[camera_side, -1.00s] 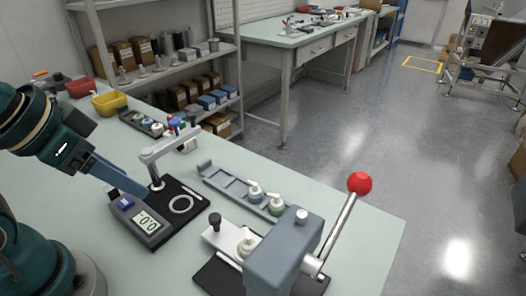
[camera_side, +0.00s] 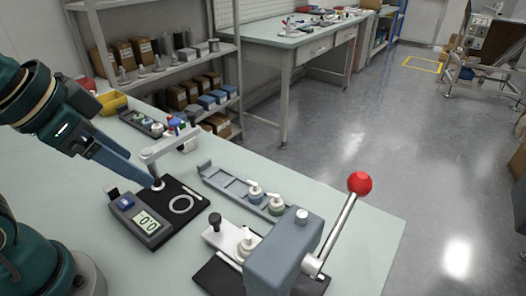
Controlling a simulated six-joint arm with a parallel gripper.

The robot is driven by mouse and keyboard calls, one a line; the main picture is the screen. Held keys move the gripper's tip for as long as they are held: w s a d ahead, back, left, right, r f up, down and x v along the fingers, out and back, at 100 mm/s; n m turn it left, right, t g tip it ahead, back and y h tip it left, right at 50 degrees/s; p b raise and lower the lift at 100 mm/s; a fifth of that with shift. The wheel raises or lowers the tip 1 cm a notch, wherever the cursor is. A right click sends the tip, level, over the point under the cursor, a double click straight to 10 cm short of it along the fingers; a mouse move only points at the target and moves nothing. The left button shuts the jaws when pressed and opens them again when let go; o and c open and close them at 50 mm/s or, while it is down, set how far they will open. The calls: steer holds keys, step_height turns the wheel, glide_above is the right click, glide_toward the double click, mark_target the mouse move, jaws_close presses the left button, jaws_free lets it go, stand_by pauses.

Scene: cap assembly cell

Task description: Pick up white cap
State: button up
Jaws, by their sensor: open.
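I cannot pick out a loose white cap with certainty. Small jars and caps in white, green, blue and red sit in the dark tray (camera_side: 140,120) at the back left, too small to tell apart. Two white-topped bottles (camera_side: 255,191) stand in the grey slotted rack (camera_side: 222,180) at the centre. My gripper (camera_side: 132,186) comes in from the left, open, beside the grey meter with the digital display (camera_side: 138,220). Its long blue finger hides part of the stand's base. I see nothing held.
A grey press (camera_side: 285,255) with a red-knobbed lever (camera_side: 359,184) stands at the front right. A stand with an overhanging arm (camera_side: 170,143) rises beside my gripper. A yellow bin (camera_side: 112,103) sits at the back left. The table's right part is clear.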

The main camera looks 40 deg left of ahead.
steer(key=w+d+r+m+g, duration=0.1)
steer(key=w+d+r+m, duration=0.1)
steer(key=w+d+m, duration=0.15)
steer(key=m+g, duration=0.5)
steer(key=m, duration=0.1)
glide_above(249, 236)
step_height(249, 236, down, 11)
steer(key=shift+a+f, duration=0.1)
steer(key=shift+s+f, duration=0.1)
steer(key=shift+f, duration=2.5)
steer(key=c, duration=1)
